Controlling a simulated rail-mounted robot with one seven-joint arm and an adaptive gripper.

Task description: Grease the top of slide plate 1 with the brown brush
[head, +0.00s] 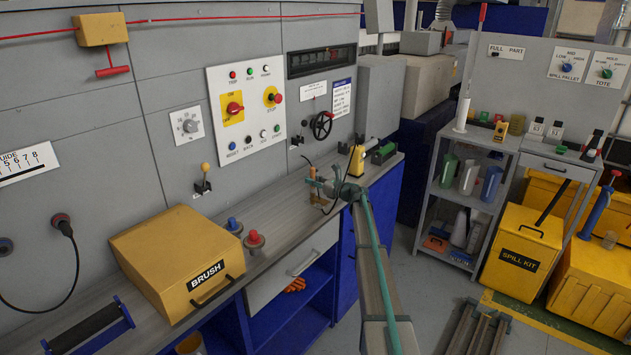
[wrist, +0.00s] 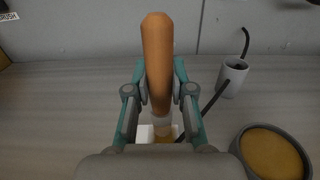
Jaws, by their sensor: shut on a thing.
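My gripper (wrist: 160,95) is shut on the brown handle of a brush (wrist: 156,50) in the wrist view. The handle stands between the two fingers, with a pale collar below it; its lower end is mostly hidden by my gripper. In the head view my gripper (head: 335,188) is above the worktop, with the brown brush (head: 314,178) at its tip. A small white block (wrist: 146,133) shows behind the brush. A round grey dish with a tan filling (wrist: 272,155) lies to the right. I cannot make out slide plate 1.
A grey cup with a black cord (wrist: 234,76) stands at the back right in the wrist view. A yellow BRUSH box (head: 178,262) and red and blue knobs (head: 254,240) are on the worktop (head: 285,205) in the head view. A yellow device (head: 357,162) stands behind my gripper.

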